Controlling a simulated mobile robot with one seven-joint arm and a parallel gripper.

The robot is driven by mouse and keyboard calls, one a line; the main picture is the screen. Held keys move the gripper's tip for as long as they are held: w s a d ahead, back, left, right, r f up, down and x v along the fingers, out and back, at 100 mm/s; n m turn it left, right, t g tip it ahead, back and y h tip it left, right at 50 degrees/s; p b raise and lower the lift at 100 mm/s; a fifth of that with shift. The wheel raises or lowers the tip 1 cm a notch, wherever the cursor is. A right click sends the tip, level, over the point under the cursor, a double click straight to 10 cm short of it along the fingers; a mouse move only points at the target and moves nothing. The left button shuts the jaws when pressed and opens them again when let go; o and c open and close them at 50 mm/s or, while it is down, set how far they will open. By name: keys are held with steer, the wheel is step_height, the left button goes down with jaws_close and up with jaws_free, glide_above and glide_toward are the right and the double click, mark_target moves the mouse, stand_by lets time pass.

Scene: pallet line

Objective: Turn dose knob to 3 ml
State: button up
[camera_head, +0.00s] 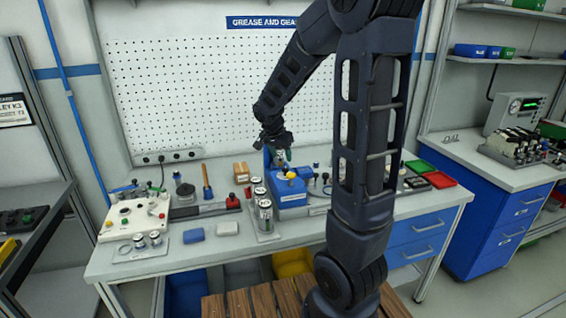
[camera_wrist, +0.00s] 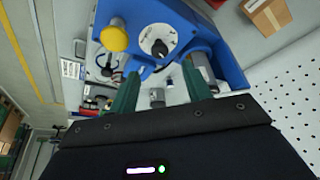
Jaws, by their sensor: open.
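The dose knob (camera_wrist: 159,47) is a dark round knob with a white pointer mark on a pale dial, on top of the blue dosing unit (camera_wrist: 197,30). The scale numbers are too small to read. A yellow round knob (camera_wrist: 114,38) stands beside it on the same unit. In the head view the blue dosing unit (camera_head: 289,191) sits at the middle of the bench. My gripper (camera_wrist: 159,82) is open and empty, its green fingers apart; the dial shows beyond the fingertips, not between them. In the head view my gripper (camera_head: 277,147) is above the unit, partly hiding it.
The workbench (camera_head: 150,268) carries a control box (camera_head: 134,216) at left, metal cans (camera_head: 265,214) just left of the unit, and blue (camera_head: 193,236) and white (camera_head: 227,229) blocks in front. A pegboard (camera_head: 200,90) stands behind.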

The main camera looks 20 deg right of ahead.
steer(key=v, duration=0.3)
steer(key=shift+s+a+r, duration=0.1)
steer(key=shift+r, duration=0.15)
steer(key=s+d+r+n+y, duration=0.1)
steer(key=s+r+n, duration=0.1)
steer(key=s, duration=0.6)
steer(key=s+d+r+n+t+y, duration=0.1)
steer(key=s+r+n, duration=0.2)
steer(key=s, duration=0.5)
steer(key=s+d+r+n+y, duration=0.1)
steer(key=s+r+n, duration=0.2)
steer(key=s, duration=0.5)
steer(key=shift+s+d+n, duration=0.15)
steer(key=shift+s+n, duration=0.25)
steer(key=shift+n, duration=0.1)
steer(key=shift+c, duration=0.2)
